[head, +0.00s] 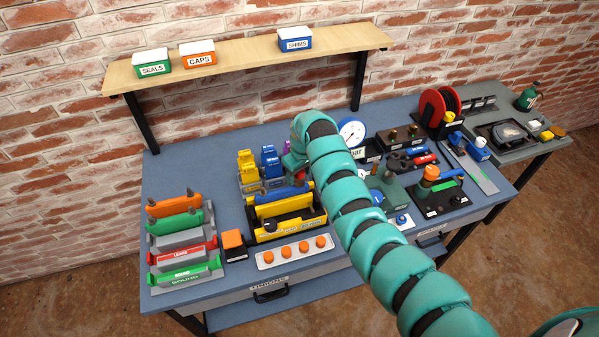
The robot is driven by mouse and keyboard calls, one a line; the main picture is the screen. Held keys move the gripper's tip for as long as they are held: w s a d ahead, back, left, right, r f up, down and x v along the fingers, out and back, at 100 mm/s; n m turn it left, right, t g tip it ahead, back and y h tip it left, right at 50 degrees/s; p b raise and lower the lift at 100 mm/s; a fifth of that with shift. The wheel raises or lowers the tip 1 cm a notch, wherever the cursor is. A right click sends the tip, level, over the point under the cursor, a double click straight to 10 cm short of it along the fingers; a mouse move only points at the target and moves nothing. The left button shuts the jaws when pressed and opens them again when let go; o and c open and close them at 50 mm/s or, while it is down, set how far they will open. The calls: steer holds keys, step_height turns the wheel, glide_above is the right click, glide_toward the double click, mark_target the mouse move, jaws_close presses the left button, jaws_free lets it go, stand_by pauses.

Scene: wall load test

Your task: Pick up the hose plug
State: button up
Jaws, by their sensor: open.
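My arm reaches over the workbench (190,130) from the lower right. My gripper (298,172) is at its far end, pointing down behind the yellow tray (285,233) in the middle of the bench. The jaws are small and partly hidden by my arm, and they look open with nothing clearly between them. I cannot tell which of the small parts is the hose plug; no label for it can be read, and my arm hides part of the bench.
Yellow and blue blocks (248,170) stand just left of my gripper. A round gauge (352,132) stands close on the right. A strip with orange knobs (295,251) lies in front. Coloured racks (184,272) fill the left. A wooden shelf (235,54) hangs above the back.

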steer(key=shift+f, duration=0.3)
steer(key=c, duration=1.2)
steer(key=shift+r, duration=0.1)
